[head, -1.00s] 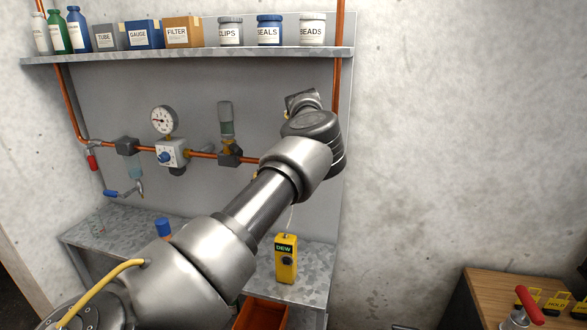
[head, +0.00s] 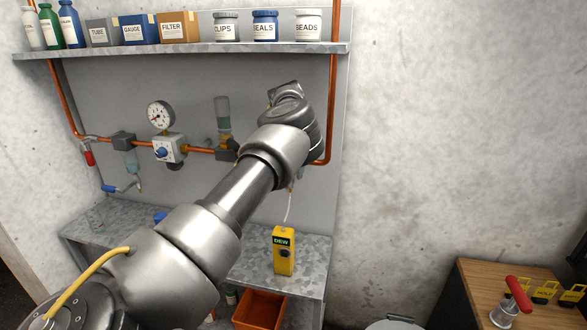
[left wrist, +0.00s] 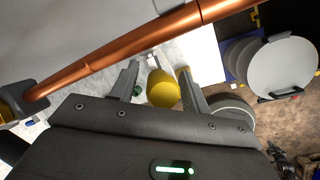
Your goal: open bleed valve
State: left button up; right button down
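My left arm crosses the head view from the bottom left and hides its own gripper and part of the copper pipe run. In the left wrist view the left gripper (left wrist: 158,84) has its two fingers spread apart. A rounded yellow knob-like part (left wrist: 163,90) shows between and beyond them; whether it is the bleed valve's handle, or touches a finger, I cannot tell. A copper pipe (left wrist: 125,52) crosses above the fingers. On the panel, a red-handled valve (head: 89,158) and a blue-handled valve (head: 109,188) show at the left. My right gripper is not in view.
A gauge (head: 160,115), a regulator (head: 168,149) and a glass-bowl fitting (head: 223,120) sit on the pipe. Above is a shelf (head: 180,52) with jars and boxes. A yellow DEW meter (head: 284,252) stands on the metal bench (head: 310,260), above an orange bin (head: 259,309).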

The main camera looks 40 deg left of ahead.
pick_arm(q)
jog(key=shift+r, duration=0.1)
jog(key=shift+s+d+r+b, duration=0.1)
jog(key=shift+r+b, duration=0.2)
jog(key=shift+r, duration=0.05)
jog(key=b+v, duration=0.2)
jog(key=v, duration=0.8)
jog(key=shift+s+f, duration=0.1)
jog(key=shift+f, duration=0.15)
